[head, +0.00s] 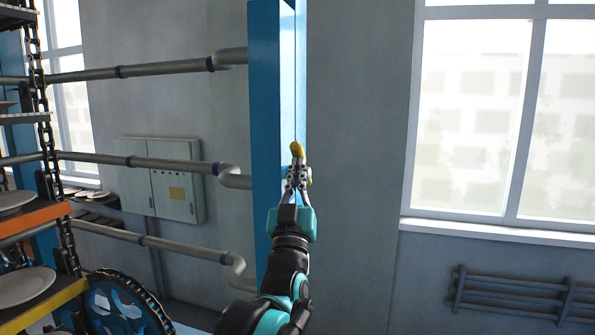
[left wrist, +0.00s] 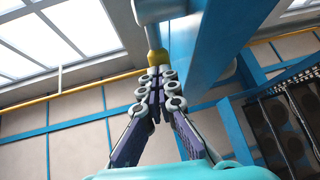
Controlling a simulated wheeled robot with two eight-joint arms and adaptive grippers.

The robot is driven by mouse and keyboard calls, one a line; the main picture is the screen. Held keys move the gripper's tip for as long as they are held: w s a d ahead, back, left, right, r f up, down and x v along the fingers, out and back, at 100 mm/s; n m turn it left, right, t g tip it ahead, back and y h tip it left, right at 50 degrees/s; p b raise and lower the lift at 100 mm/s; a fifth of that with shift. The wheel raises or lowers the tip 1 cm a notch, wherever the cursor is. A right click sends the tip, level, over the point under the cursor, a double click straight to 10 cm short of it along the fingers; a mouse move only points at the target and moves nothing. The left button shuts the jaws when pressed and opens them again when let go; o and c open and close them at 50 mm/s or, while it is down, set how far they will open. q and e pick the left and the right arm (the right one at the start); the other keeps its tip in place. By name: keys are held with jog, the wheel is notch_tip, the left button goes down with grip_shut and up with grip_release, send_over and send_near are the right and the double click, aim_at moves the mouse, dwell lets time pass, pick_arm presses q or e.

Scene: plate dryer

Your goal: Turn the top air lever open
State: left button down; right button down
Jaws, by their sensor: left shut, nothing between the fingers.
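A small yellow lever (head: 297,149) stands on the tall blue post in the middle of the head view. My left gripper (head: 298,170) points up at it, with its fingertips just below or against the yellow part. In the left wrist view the fingers of my left gripper (left wrist: 161,72) are together and hold nothing. A yellow piece (left wrist: 158,57) sits right at the tips there, below a grey cylinder (left wrist: 157,10). I cannot tell whether the tips touch it. The fingers hide part of the lever's mount. My right gripper is not in view.
The blue post (head: 265,100) rises beside the gripper. Grey pipes (head: 150,163) run along the wall to its left, past a grey cabinet (head: 160,180). A rack with plates (head: 25,285) and chains stands at far left. The space right of the post is open.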

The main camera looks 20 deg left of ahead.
aim_at(302, 155)
pick_arm(q)
jog(key=shift+w+r+p, duration=0.25)
jog(key=shift+w+r, duration=0.1)
jog(key=shift+r, duration=0.3)
jog(key=shift+w+r+p, duration=0.25)
jog(key=shift+w+r, duration=0.1)
jog(key=shift+r, duration=0.25)
jog(key=shift+x, duration=1.4)
jog(key=shift+d, duration=0.25)
